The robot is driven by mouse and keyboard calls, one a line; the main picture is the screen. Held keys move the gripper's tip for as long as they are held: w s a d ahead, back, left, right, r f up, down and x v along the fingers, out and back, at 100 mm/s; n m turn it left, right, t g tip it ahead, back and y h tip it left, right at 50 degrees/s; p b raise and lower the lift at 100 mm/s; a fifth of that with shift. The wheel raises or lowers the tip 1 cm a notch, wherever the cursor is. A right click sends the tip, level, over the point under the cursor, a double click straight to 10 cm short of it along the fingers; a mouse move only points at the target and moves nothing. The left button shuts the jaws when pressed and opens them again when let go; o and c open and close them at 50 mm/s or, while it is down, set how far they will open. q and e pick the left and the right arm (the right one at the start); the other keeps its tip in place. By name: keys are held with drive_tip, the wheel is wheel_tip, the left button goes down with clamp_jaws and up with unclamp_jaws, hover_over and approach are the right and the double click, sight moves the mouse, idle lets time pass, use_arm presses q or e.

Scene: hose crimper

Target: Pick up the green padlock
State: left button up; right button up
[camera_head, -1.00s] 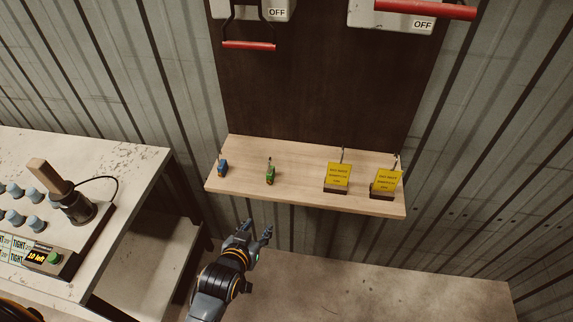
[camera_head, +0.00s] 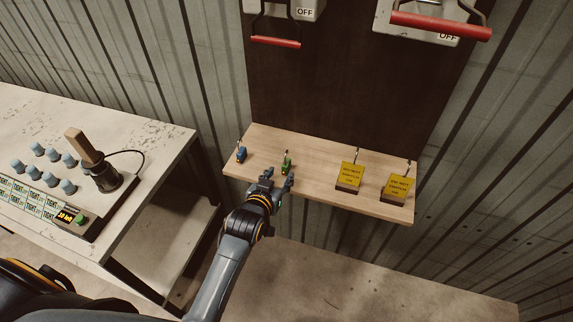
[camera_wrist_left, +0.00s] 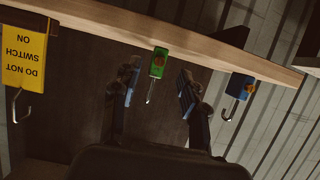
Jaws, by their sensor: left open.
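The green padlock (camera_head: 286,166) stands on the wooden shelf (camera_head: 320,181), left of its middle. In the left wrist view, the green padlock (camera_wrist_left: 158,62) shows upside down with its shackle pointing down in the picture, between my two fingers. My left gripper (camera_head: 277,180) is open and empty, at the shelf's front edge just in front of the green padlock. In the left wrist view my left gripper (camera_wrist_left: 158,92) has its fingers apart, one to each side of the padlock in the picture. I cannot tell whether they touch it. My right gripper is not in view.
A blue padlock (camera_head: 241,154) stands left of the green one. Two yellow tags (camera_head: 351,176) (camera_head: 399,187) on dark blocks stand to the right. Switches with red handles (camera_head: 276,41) hang on the dark board above. A workbench (camera_head: 158,140) with a crimping tool is at the left.

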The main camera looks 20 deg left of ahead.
sight(284, 170)
use_arm(q)
drive_tip(key=shift+w, duration=0.45)
drive_tip(key=p+x, duration=0.1)
drive_tip(key=x, duration=0.3)
drive_tip(key=shift+d, duration=0.15)
clamp_jaws()
